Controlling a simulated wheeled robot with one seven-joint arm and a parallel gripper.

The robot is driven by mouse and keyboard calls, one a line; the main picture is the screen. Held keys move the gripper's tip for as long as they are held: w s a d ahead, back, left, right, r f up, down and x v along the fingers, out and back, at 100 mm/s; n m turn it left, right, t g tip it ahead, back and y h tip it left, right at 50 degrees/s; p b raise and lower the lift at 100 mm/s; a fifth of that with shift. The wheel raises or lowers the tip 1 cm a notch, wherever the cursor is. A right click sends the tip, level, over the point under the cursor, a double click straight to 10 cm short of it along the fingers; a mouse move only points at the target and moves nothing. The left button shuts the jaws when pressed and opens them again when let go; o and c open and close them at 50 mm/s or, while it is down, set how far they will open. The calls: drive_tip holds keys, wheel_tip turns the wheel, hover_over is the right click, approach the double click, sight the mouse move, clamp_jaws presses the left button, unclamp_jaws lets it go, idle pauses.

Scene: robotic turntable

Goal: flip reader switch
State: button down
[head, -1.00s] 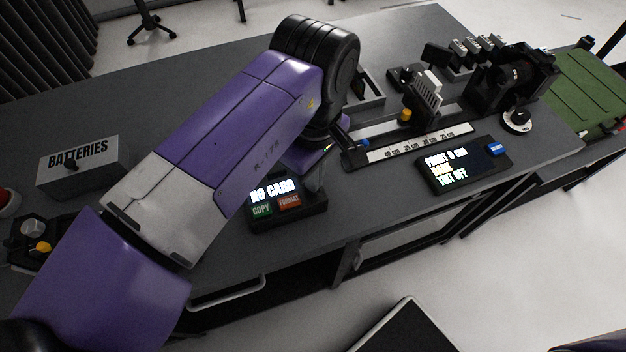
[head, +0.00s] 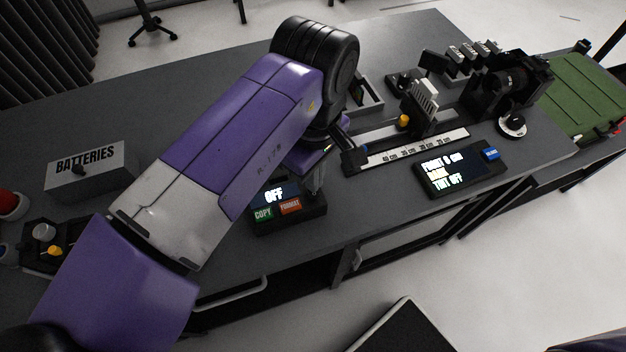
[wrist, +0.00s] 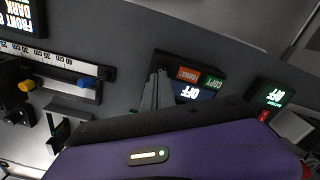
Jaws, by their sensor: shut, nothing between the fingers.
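The reader (head: 290,219) is a black box near the front edge of the table, with a screen (head: 274,195) reading "OFF", a green COPY button and an orange FORMAT button. In the wrist view the reader (wrist: 217,71) appears upside down, its screen also reading "OFF". My gripper (head: 318,190) points down at the reader's right end in the head view. In the wrist view my gripper (wrist: 160,75) is shut and empty, its tips beside the FORMAT button. The switch itself is hidden behind the fingers, and contact cannot be told.
A ruler rail (head: 415,148) and a display box (head: 462,168) lie to the right. A batteries box (head: 90,170) stands at the left. A camera rig (head: 500,85) stands at the far right.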

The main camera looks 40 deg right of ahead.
drive_tip(key=shift+r+p, duration=2)
drive_tip(key=shift+r, duration=0.25)
